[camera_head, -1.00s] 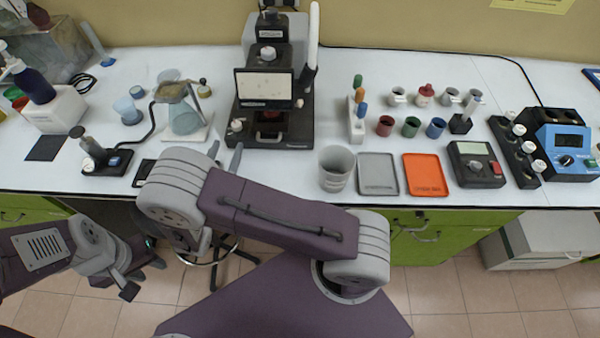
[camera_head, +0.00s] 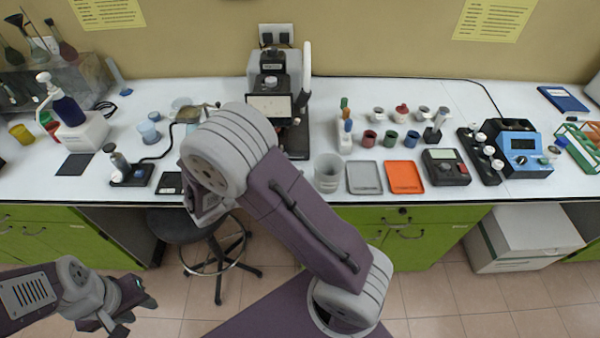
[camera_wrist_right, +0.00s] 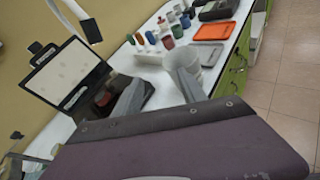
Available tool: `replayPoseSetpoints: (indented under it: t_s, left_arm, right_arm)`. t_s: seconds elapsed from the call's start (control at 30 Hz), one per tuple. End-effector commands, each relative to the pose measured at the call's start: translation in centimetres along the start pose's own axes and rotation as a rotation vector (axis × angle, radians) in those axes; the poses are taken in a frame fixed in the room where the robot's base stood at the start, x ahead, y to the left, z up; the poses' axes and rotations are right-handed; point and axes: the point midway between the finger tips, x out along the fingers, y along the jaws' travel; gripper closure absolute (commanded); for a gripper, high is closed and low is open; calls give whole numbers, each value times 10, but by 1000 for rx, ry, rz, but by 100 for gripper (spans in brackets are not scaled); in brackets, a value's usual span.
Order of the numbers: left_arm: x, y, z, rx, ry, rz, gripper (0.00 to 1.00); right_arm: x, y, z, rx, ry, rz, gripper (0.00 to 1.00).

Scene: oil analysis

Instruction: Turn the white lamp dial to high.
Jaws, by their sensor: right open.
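The black microscope with a tilted pale screen (camera_head: 270,105) stands at the back of the bench; it also shows at the left of the right wrist view (camera_wrist_right: 62,72). A small white knob (camera_head: 270,81) shows on its upper part. The left side of its base, where a white knob showed earlier, is now covered by my right arm, so I cannot see that knob's setting. My right gripper (camera_wrist_right: 155,88) is open and empty, its grey fingers apart in front of the microscope's base. My left gripper (camera_head: 136,311) is low at the left, off the bench; its jaw opening is unclear.
A grey beaker (camera_head: 327,172), a grey tray (camera_head: 364,178) and an orange tray (camera_head: 405,177) stand right of the microscope. A white rack (camera_head: 345,142) holds coloured vials. Several cups stand behind the trays. A stool (camera_head: 190,228) is below the bench.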

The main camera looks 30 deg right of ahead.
Motion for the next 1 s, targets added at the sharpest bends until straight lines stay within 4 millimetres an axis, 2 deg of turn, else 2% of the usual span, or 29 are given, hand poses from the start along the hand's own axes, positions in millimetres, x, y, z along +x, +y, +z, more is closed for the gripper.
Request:
replayPoseSetpoints:
  t_s: [0.03,0.1,0.3,0.87,0.93,1.0]
  left_arm:
    - [-7,0,-1,0,0,0,64]
    - [-10,0,-1,0,0,0,64]
    - [-14,0,-1,0,0,0,64]
    - [-14,0,-1,0,0,0,64]
    - [-14,0,-1,0,0,0,64]
    - [-14,0,-1,0,0,0,64]
  right_arm:
    - [2,-7,9,26,20,-40,51]
    - [5,-18,14,59,49,-92,51]
    - [8,-36,18,111,93,-173,51]
    - [9,-38,18,117,98,-182,51]
    - [15,-39,25,145,96,-204,51]
    - [25,-46,48,228,97,-254,51]
